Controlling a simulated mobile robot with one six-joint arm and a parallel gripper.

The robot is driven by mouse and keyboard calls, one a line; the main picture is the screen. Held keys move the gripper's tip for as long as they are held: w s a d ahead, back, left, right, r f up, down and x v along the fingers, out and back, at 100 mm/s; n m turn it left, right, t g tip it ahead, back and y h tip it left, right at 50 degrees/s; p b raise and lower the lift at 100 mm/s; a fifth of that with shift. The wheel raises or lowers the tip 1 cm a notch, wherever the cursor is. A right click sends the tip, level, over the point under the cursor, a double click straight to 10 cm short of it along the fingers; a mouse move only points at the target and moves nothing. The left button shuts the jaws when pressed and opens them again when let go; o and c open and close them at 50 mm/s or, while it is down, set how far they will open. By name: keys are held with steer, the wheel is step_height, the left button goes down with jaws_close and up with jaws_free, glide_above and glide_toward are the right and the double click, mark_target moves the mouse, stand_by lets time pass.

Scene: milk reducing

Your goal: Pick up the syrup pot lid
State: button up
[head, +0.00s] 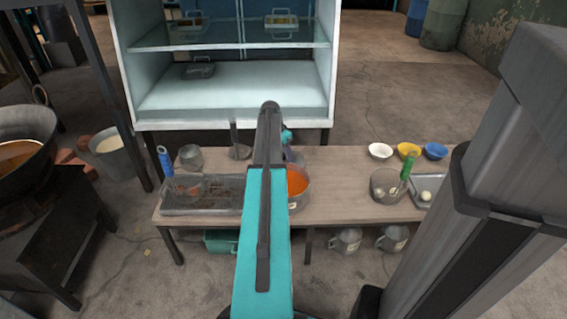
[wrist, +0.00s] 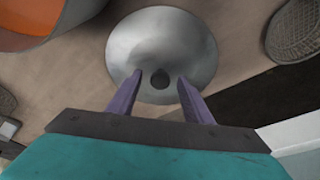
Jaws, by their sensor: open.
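The syrup pot lid (wrist: 155,38) is a round grey metal disc with a small dark knob (wrist: 160,80). It lies on the wooden table in the wrist view. In the head view the lid (head: 240,153) shows at the table's far edge, left of my arm. My gripper (wrist: 160,76) is open, with its two purple fingers on either side of the knob in the picture. I cannot tell whether they touch the lid. The syrup pot (head: 300,183) with orange contents stands uncovered, partly behind my arm.
A grey tray (head: 200,209) and a metal cup (head: 191,157) are left of my arm. A white cabinet (head: 225,92) stands behind the table. A glass bowl (head: 388,192) and several small bowls are at the right. The table's middle right is clear.

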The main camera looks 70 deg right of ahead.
stand_by(0.4)
jaws_close()
steer(key=shift+r, duration=0.15)
step_height(320, 180, up, 10)
steer(key=p, duration=0.3)
stand_by(0.4)
steer(key=shift+p, duration=0.3)
